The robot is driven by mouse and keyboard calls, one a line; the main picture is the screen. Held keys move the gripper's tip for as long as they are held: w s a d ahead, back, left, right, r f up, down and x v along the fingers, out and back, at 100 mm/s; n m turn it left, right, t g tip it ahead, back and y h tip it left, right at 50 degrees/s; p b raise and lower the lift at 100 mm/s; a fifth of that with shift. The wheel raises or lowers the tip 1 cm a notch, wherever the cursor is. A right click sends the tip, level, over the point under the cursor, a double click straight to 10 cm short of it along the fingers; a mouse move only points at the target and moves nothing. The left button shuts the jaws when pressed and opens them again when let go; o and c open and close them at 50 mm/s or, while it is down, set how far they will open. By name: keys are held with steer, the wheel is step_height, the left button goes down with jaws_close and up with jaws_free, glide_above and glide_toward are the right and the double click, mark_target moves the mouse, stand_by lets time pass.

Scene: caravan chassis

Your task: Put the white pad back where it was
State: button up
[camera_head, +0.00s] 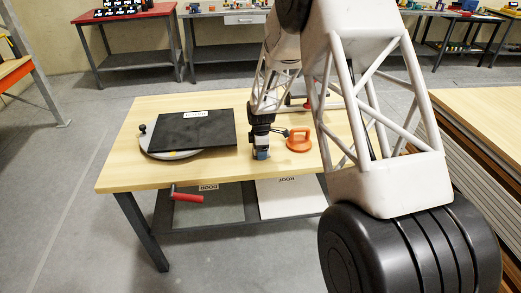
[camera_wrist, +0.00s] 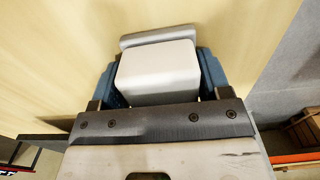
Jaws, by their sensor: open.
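In the wrist view, the white pad (camera_wrist: 157,72) is a pale, rounded block with a flatter plate at its far end. It sits between the two blue fingers of my gripper. The fingers flank it, left and right; whether they touch it is hard to tell. In the head view, my gripper (camera_head: 261,153) points down at the front part of the wooden table (camera_head: 160,110), near its front edge. It is open. The pad cannot be made out clearly there, being small and largely covered by the fingers.
A black square board (camera_head: 195,132) lies over a round grey disc (camera_head: 160,154) left of my gripper. An orange suction lifter (camera_head: 299,142) stands close on the right. Bare table lies at the far left.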

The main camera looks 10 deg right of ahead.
step_height(320, 180, up, 11)
steer(key=shift+s+f, duration=0.1)
steer(key=shift+s, duration=0.05)
steer(key=shift+r, duration=0.75)
stand_by(0.4)
